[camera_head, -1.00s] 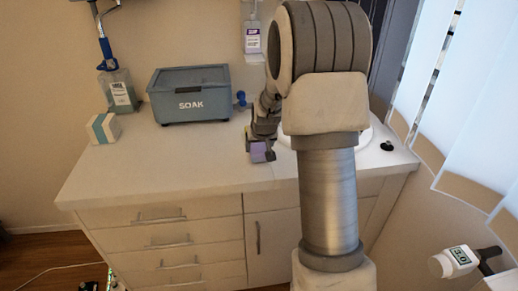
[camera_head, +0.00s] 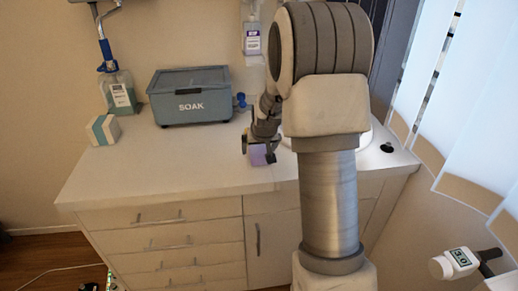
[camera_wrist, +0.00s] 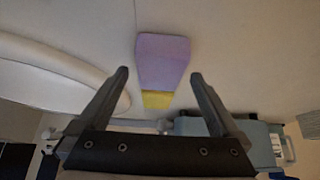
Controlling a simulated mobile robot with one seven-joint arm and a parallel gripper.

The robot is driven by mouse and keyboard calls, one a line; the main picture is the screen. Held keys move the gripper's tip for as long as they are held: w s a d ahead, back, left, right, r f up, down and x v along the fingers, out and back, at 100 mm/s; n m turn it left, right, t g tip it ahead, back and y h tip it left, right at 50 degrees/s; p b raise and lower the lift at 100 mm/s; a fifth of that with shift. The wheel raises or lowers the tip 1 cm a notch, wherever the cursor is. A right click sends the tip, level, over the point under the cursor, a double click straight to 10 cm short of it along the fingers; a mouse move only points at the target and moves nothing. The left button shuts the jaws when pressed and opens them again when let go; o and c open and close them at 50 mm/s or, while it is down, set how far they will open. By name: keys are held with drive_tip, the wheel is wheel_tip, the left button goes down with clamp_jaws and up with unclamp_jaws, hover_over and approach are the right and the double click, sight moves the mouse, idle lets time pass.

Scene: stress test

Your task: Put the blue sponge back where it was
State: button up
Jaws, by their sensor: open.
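The sponge shows as a lavender-blue block (camera_wrist: 162,62) with a yellow layer at its lower end in the wrist view. It lies on the pale counter, and its lavender side also shows in the head view (camera_head: 262,158) near the front edge. My gripper (camera_wrist: 160,76) is open. In the wrist view its two dark fingers stand apart on either side of the sponge's yellow end, with gaps visible. In the head view my gripper (camera_head: 258,142) is just above the sponge; my arm hides part of the counter behind it.
A grey-blue SOAK tub (camera_head: 190,107) stands at the counter's back. A white and teal block (camera_head: 103,129) and a pump bottle (camera_head: 119,92) are left of it. A white basin rim (camera_wrist: 60,72) is beside the sponge. The counter's left front is clear.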

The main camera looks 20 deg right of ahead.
drive_tip(key=p+v, duration=0.1)
drive_tip(key=v, duration=1.1)
drive_tip(key=s+a+r+n+y, duration=0.1)
drive_tip(key=s+a+r, duration=0.3)
drive_tip(key=s+a, duration=0.15)
drive_tip(key=s+a+r+n, duration=0.1)
drive_tip(key=s+a+r, duration=0.35)
drive_tip(key=s, duration=0.25)
drive_tip(key=s+a+n, duration=0.1)
drive_tip(key=s+a, duration=0.1)
drive_tip(key=s, duration=0.5)
drive_tip(key=s+a, duration=0.3)
drive_tip(key=s, duration=0.4)
wheel_tip(320, 180, up, 8)
drive_tip(key=p, duration=0.9)
drive_tip(key=shift+g+y, duration=0.4)
drive_tip(key=shift+d+f, duration=0.1)
